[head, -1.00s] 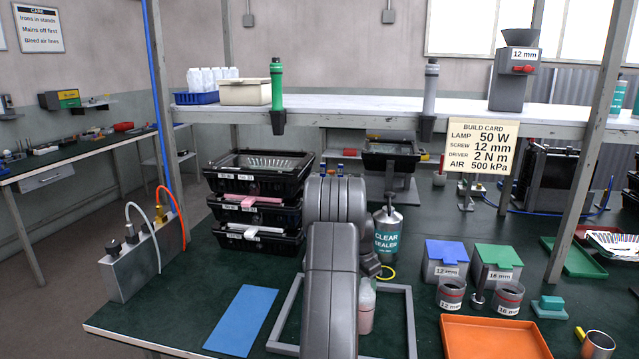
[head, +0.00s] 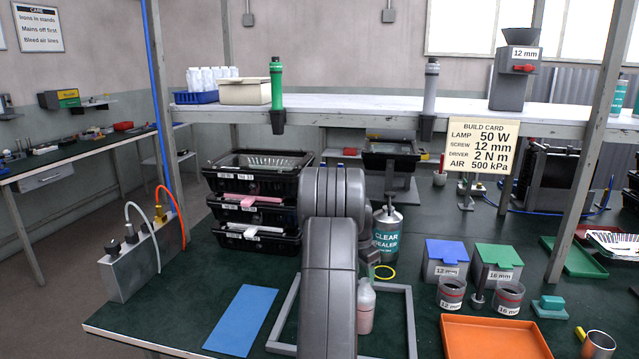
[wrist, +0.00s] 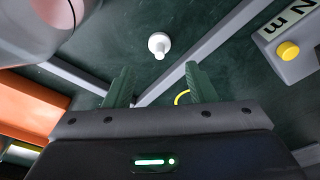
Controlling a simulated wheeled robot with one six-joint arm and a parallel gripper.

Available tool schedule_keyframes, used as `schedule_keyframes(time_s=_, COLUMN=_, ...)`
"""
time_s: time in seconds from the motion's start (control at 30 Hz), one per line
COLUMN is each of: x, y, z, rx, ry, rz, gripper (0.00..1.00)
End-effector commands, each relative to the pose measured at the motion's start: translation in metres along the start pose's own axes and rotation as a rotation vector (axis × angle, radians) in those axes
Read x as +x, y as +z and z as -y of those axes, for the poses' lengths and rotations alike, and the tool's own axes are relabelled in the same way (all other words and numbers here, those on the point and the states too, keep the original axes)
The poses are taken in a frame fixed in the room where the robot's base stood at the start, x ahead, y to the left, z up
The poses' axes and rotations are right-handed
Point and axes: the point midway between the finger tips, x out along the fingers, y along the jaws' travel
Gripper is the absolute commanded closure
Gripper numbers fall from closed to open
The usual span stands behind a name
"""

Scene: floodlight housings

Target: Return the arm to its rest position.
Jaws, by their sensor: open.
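My arm (head: 328,255) rises in the middle of the head view, over the grey frame on the green bench. My gripper (wrist: 158,82) shows in the wrist view with its two green fingers apart and nothing between them. A pinkish bottle (head: 366,305) stands just right of my arm in the head view.
A grey frame (head: 411,330) lies around the arm's area. An orange tray (head: 495,340), a blue mat (head: 241,320) and lidded boxes (head: 446,262) lie around. The shelf (head: 350,115) crosses above.

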Motion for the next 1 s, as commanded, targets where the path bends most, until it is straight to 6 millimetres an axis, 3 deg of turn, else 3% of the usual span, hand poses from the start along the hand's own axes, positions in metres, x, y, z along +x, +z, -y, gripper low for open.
schedule_keyframes(time_s=0.37, x=0.078, y=0.001, z=0.000, rx=0.000, ry=0.001, rz=0.001, gripper=0.50)
schedule_keyframes(time_s=0.4, x=0.063, y=-0.002, z=0.001, rx=0.000, ry=-0.005, rz=-0.004, gripper=0.50)
schedule_keyframes(time_s=0.87, x=-0.029, y=-0.015, z=0.001, rx=0.000, ry=-0.005, rz=-0.004, gripper=0.50)
schedule_keyframes(time_s=1.0, x=-0.058, y=-0.010, z=-0.010, rx=-0.010, ry=-0.004, rz=-0.003, gripper=0.50)
